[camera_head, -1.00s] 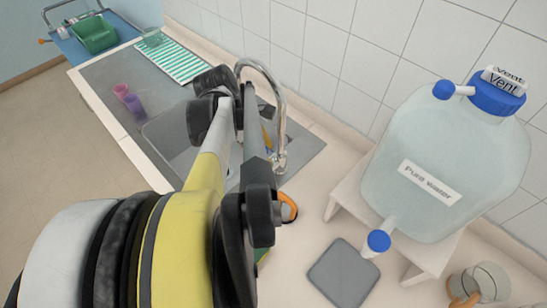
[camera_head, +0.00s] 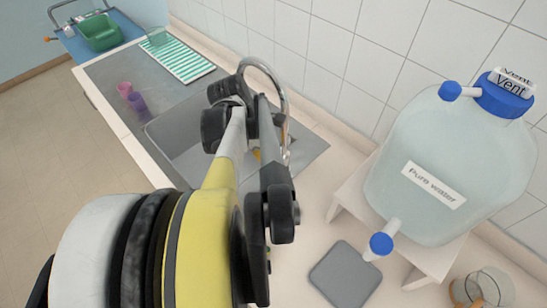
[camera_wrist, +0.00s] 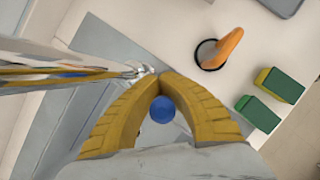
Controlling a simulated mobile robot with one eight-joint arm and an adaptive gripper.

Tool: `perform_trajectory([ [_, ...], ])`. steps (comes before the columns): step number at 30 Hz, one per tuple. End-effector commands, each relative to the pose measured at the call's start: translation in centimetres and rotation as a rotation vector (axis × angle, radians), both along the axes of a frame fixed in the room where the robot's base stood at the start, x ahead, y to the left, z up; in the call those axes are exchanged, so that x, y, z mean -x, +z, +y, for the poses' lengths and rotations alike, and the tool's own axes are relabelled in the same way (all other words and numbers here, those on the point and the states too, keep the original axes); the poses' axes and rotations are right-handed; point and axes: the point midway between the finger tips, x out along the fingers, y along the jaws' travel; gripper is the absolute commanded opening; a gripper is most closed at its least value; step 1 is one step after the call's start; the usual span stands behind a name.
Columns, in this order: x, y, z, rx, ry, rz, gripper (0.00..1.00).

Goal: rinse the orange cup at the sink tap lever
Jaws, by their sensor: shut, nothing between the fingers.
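My gripper (camera_wrist: 160,76) is shut and empty, its two yellow fingers meeting at the tips beside the chrome tap (camera_wrist: 60,72). In the head view the gripper (camera_head: 257,154) is mostly hidden behind my arm, over the sink and close to the tap (camera_head: 285,110). A blue round part (camera_wrist: 162,110) shows through the gap between the fingers; I cannot tell whether it is on the tap lever. An orange tapered thing with a dark ring (camera_wrist: 222,48), perhaps the orange cup, is on the counter in the wrist view, apart from the fingers. My arm hides it in the head view.
Green and yellow sponges (camera_wrist: 257,112) lie on the counter. A large water carboy (camera_head: 450,165) on a stand and a grey mat (camera_head: 345,273) are at right.

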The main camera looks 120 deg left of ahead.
Motion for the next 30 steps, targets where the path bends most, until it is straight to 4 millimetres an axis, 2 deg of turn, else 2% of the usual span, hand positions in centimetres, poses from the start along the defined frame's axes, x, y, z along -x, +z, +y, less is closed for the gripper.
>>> perform_trajectory([
  [2, -0.2, -0.2, -0.2, -0.01, 0.001, 0.041, 0.0],
  [5, 0.0, -0.1, -0.2, -0.009, 0.003, 0.036, 0.29],
  [6, 0.0, -0.1, -0.2, -0.008, 0.003, 0.036, 0.34],
  [17, 0.1, 0.4, -0.3, -0.009, 0.002, 0.034, 0.34],
  [20, 0.6, 1.8, -0.5, -0.009, 0.003, 0.034, 0.34],
  [30, 2.9, 8.6, -1.9, -0.008, 0.004, 0.035, 0.34],
])
